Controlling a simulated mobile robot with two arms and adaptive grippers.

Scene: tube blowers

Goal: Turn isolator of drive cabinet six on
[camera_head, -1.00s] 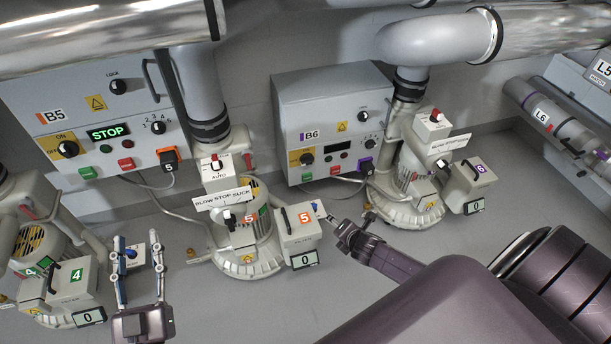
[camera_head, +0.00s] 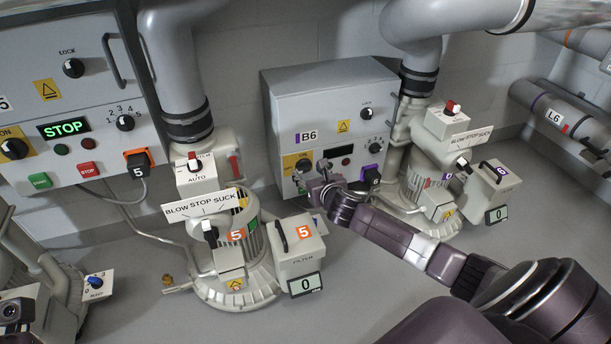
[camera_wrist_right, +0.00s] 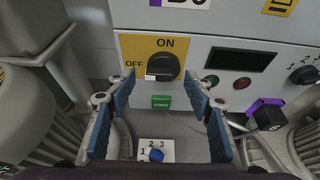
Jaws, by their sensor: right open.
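Drive cabinet B6 (camera_head: 325,90) is a grey box on the wall with a dark display. Its isolator is a black rotary knob on a yellow plate, marked ON above and OFF at left. In the right wrist view the knob (camera_wrist_right: 163,67) has its white mark at the lower left, toward the OFF side. My right gripper (camera_head: 317,166) is in front of the cabinet's lower left part and partly covers the isolator in the head view. In the right wrist view its blue-padded fingers (camera_wrist_right: 162,100) are open and empty, either side of the knob and slightly below it. My left gripper is not in view.
A green start button (camera_wrist_right: 161,102) sits just below the isolator. A purple plug (camera_wrist_right: 266,114) is at the cabinet's lower right. Blower 6 (camera_head: 425,190) stands right of the cabinet, blower 5 (camera_head: 235,270) to the left. Cabinet B5 (camera_head: 85,95) shows a lit STOP.

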